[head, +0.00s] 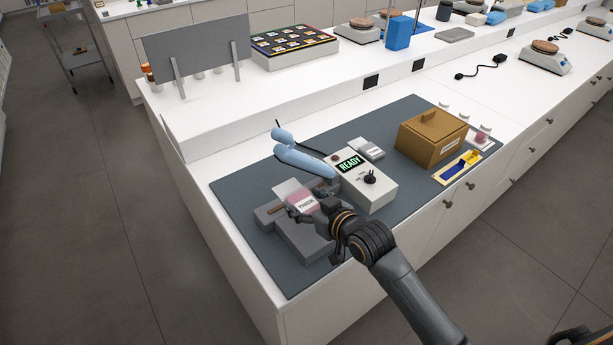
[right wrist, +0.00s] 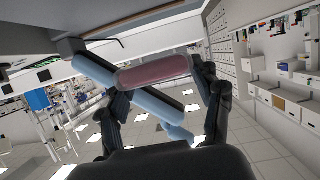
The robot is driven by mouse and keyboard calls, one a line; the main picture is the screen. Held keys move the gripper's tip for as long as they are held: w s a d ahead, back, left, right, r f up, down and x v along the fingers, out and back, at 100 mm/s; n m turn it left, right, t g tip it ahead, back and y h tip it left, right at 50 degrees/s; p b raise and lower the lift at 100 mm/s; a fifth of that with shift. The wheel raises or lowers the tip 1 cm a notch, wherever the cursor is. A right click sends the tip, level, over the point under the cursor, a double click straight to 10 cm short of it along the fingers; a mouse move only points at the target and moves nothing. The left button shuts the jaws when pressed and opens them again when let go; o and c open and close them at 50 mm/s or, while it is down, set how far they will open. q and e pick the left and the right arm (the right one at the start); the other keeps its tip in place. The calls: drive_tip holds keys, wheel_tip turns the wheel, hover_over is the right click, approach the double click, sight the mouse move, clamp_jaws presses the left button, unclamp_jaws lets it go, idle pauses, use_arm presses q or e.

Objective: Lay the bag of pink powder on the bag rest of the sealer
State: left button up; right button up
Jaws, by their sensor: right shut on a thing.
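The bag of pink powder (head: 302,202), with a white label and a clear upper part, is over the grey bag rest (head: 303,238) of the sealer. My right gripper (head: 306,213) is shut on the bag; in the right wrist view the pink bag (right wrist: 153,70) spans between the two fingers. I cannot tell whether the bag touches the rest. The sealer (head: 375,189) is a white box with a green READY display and a black knob. Its light-blue arm (head: 303,159) is raised behind the bag. My left gripper is not in view.
A brown lidded box (head: 431,138) and a yellow-edged tray (head: 457,167) with a blue piece stand right of the sealer on the dark mat (head: 240,183). A small grey box (head: 369,148) is behind the sealer. A raised shelf with a grey panel (head: 200,52) runs along the back.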

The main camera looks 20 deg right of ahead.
sight(313, 193)
drive_tip(key=w+d, duration=0.1)
drive_tip(key=w+d+p, duration=0.1)
drive_tip(key=d, duration=0.1)
drive_tip(key=shift+w+d+f, duration=0.15)
drive_tip(key=shift+w, duration=0.05)
drive_tip(key=shift+f, duration=0.1)
drive_tip(key=shift+a, duration=0.3)
drive_tip(key=shift+d+p, duration=0.1)
drive_tip(key=shift+p, duration=0.3)
drive_tip(key=shift+f+b, duration=0.35)
drive_tip(key=shift+b, duration=0.1)
wheel_tip(313, 193, down, 4)
drive_tip(key=b, duration=0.2)
drive_tip(key=shift+b, duration=0.3)
drive_tip(key=shift+f, duration=0.3)
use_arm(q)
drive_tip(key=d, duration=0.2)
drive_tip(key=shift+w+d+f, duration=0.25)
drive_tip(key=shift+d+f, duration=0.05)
